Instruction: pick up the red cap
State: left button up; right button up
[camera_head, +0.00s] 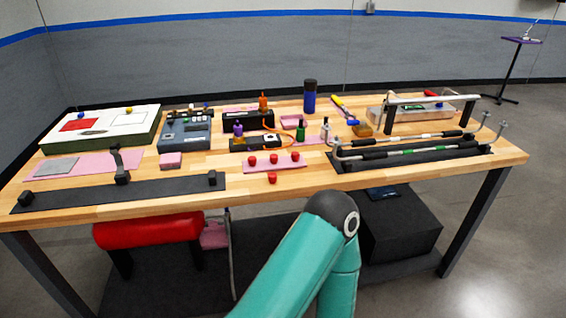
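Small red caps stand near the front middle of the wooden table. Three of them are in a row on a pink mat (255,167): a left cap (252,160), a middle cap (274,158) and a right cap (295,156). One more red cap (272,178) sits on bare wood in front of the mat, near the table's front edge. A teal arm of mine rises at the bottom middle, in front of the table; I cannot tell which arm it is. Neither gripper is in view, and no cap is seen held.
A black rail (120,193) lies at the front left and a rack of metal bars (410,150) at the right. Behind the caps are a black block (255,143) and a blue bottle (310,96). Bare wood (245,184) surrounds the front cap. A red cylinder (150,232) is below the table.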

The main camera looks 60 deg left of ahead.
aim_at(295, 156)
jog(key=u, duration=1)
jog(key=i, duration=0.6)
jog(key=u, duration=0.2)
